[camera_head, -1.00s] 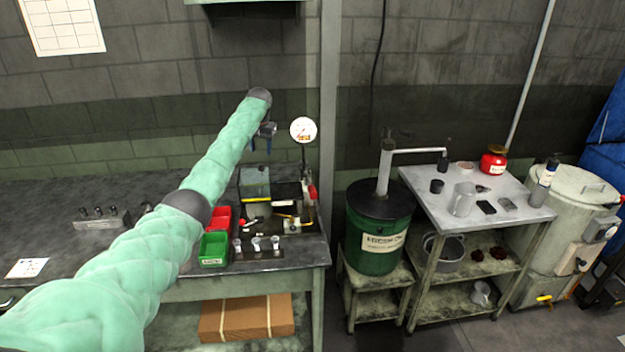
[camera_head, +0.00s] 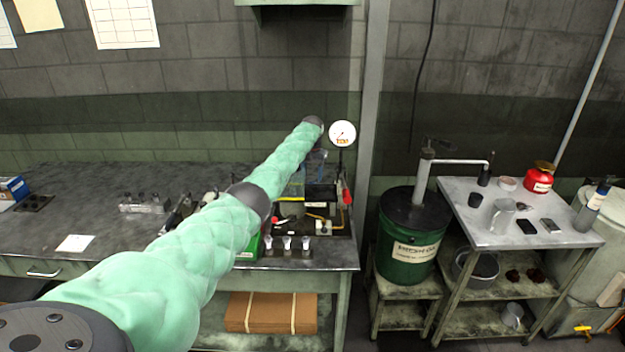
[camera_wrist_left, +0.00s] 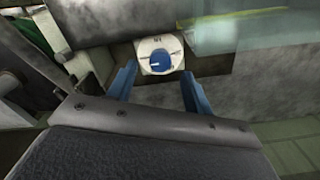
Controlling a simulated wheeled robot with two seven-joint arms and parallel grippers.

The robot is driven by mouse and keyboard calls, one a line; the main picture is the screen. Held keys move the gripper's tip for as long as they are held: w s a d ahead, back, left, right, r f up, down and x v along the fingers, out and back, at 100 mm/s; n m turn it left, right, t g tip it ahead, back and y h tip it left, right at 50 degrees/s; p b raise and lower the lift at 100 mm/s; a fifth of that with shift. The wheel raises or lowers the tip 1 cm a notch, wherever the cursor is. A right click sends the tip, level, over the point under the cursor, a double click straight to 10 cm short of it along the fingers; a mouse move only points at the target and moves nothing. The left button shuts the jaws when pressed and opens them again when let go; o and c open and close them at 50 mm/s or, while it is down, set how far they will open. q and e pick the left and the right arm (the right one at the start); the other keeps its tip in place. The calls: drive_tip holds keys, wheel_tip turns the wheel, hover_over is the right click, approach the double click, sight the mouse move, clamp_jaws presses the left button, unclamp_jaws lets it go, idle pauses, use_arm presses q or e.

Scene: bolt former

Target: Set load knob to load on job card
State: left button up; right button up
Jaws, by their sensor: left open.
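In the head view the left gripper (camera_head: 316,158) is over the small bench machine (camera_head: 320,194), and the knob cannot be made out there. A white card (camera_head: 75,243) lies on the bench at left; its writing is too small to read. My right gripper is not in view.
A white dial gauge (camera_head: 342,133) stands right beside the gripper. Several small cups (camera_head: 287,243) stand at the bench's front edge. A green drum (camera_head: 407,250) and a metal cart (camera_head: 520,213) stand to the right. The bench's left part has free room.

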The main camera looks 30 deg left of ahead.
use_arm(q)
drive_tip(key=shift+f+p, duration=0.3)
drive_tip(key=shift+f, duration=1.5)
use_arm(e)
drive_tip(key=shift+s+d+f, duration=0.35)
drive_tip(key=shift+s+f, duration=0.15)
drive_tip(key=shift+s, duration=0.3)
use_arm(q)
drive_tip(key=c, duration=1)
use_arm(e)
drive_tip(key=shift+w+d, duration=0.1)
